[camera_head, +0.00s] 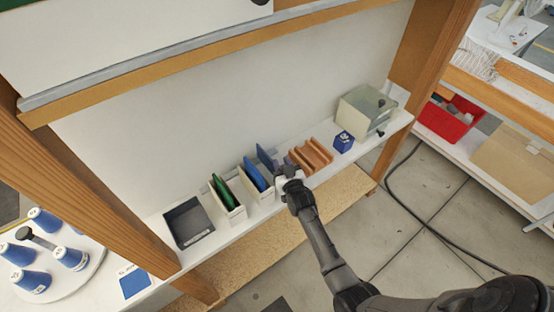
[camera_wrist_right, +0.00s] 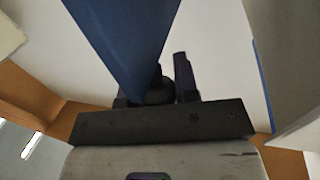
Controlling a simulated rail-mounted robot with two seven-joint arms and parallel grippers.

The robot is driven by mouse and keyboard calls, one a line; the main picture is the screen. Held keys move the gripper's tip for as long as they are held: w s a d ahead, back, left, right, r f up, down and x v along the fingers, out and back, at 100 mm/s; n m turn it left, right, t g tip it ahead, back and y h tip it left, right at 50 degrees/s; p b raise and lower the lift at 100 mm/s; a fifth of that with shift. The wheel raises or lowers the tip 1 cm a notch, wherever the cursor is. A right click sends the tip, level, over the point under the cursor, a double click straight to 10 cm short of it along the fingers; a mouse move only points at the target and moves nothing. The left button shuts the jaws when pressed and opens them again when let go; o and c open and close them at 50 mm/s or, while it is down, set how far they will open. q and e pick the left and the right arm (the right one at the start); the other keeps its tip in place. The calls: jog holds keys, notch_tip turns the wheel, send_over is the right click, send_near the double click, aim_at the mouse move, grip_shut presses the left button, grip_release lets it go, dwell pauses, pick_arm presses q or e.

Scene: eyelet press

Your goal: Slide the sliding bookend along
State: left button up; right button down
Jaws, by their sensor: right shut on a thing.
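The sliding bookend, a blue upright plate (camera_head: 266,159), stands on the white shelf just right of the file holders. In the right wrist view the blue plate (camera_wrist_right: 122,38) rises large and close, its lower end at the dark fingers. My right gripper (camera_head: 284,170) reaches in from the lower right and is shut on the bookend. The gripper also shows in the wrist view (camera_wrist_right: 155,92). The gripper hides the bookend's lower part and base. My left gripper is not in view.
Left of the bookend stand a holder with a blue panel (camera_head: 255,174), one with green panels (camera_head: 224,192) and a grey tray (camera_head: 188,223). To the right are a brown slotted rack (camera_head: 311,156), a small blue box (camera_head: 343,142) and a pale green machine (camera_head: 365,110).

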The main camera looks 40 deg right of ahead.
jog(key=shift+d, duration=0.25)
jog(key=c, duration=0.9)
grip_release()
jog(key=shift+o, duration=0.2)
jog(key=v, duration=1.4)
jog(key=shift+f, duration=0.1)
